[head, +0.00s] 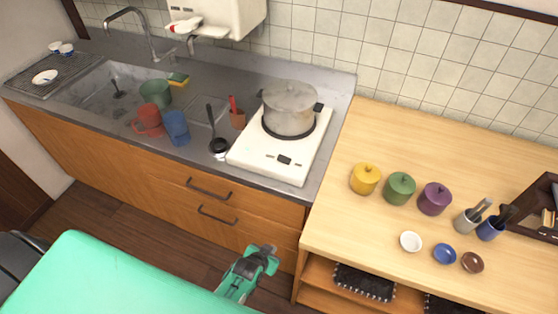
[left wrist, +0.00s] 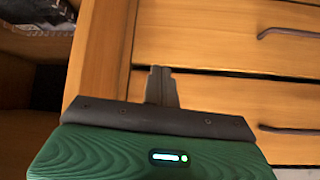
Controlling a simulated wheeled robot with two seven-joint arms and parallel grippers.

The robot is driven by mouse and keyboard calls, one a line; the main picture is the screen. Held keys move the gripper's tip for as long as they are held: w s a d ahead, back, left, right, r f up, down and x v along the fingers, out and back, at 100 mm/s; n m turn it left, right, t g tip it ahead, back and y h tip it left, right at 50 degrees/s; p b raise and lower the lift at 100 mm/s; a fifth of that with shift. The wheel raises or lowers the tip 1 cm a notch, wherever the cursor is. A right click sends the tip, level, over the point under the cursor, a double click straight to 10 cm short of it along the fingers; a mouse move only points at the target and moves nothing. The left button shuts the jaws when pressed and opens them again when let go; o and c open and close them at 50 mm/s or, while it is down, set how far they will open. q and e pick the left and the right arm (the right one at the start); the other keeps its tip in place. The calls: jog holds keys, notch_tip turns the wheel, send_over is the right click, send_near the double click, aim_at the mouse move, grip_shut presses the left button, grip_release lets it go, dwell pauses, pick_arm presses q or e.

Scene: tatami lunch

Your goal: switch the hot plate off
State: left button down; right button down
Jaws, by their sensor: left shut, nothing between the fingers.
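The hot plate (head: 262,154) is a white flat unit near the right end of the steel counter in the head view. A dark display and small marks show on its front part. A lidded steel pot (head: 289,110) stands on its dark ring. My left gripper (head: 270,251) is shut and empty, below and in front of the counter, apart from the hot plate. In the left wrist view its closed fingers (left wrist: 161,84) show before the wooden drawer fronts; the hot plate is not in that view. My right gripper is not in view.
A ladle (head: 218,145), a blue cup (head: 177,128) and a red mug (head: 147,120) stand left of the hot plate. The wooden table (head: 335,220) at right bears several lidded pots and small bowls. Drawer handles (head: 208,188) stick out below the counter.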

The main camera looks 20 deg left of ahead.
pick_arm(q)
jog(key=w+r+t, duration=0.1)
jog(key=w+r, duration=0.2)
jog(key=r, duration=0.3)
jog(key=w+a+r+t, duration=0.1)
jog(key=w+r, duration=0.1)
jog(key=r, duration=0.4)
jog(key=w+r+t, duration=0.1)
jog(key=w+r, duration=0.2)
jog(key=r, duration=0.3)
jog(key=shift+w+a+r+t+b, duration=0.25)
jog(key=shift+w+r+t+b, duration=0.1)
jog(key=shift+r+t+b, duration=0.05)
notch_tip(320, 180, up, 10)
jog(key=t+y+p, duration=0.1)
jog(key=t+p, duration=0.1)
jog(key=p, duration=0.1)
send_over(279, 166)
jog(key=shift+w+d+r+n, duration=0.15)
jog(key=shift+w+d+n, duration=0.1)
jog(key=shift+n, duration=0.15)
jog(key=f, duration=0.2)
jog(key=shift+s+a+f, duration=0.15)
jog(key=shift+a+f, duration=0.05)
jog(key=shift+f, duration=0.15)
jog(key=shift+s+a+f, duration=0.1)
jog(key=shift+f, duration=0.5)
jog(key=shift+f, duration=0.1)
